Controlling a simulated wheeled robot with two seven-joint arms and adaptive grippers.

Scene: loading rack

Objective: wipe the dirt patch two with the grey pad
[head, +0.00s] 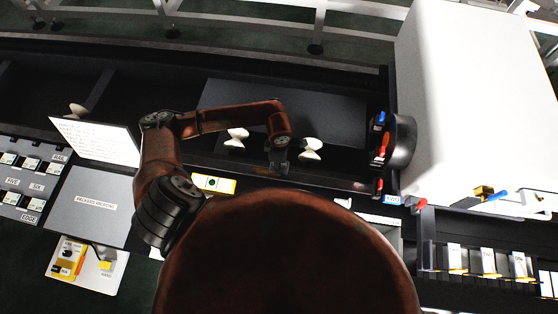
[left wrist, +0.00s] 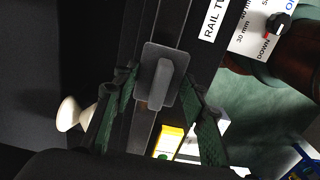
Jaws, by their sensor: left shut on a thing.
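My left gripper (head: 279,168) reaches over the dark rail near the middle of the head view, pointing down. In the left wrist view its two green fingers (left wrist: 160,84) are closed on the grey pad (left wrist: 152,56), a rounded plate with a raised grip. The pad lies over the dark rail edge; whether it touches the surface I cannot tell. In the head view I cannot make out the pad under the gripper. My right gripper is not in view.
White knobs (head: 237,137) and (head: 311,148) stand on either side of my left gripper; one knob (left wrist: 70,114) shows close by in the left wrist view. A yellow-edged device (head: 214,184) lies in front. A large white box (head: 470,90) blocks the right. A white sign (head: 98,139) stands left.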

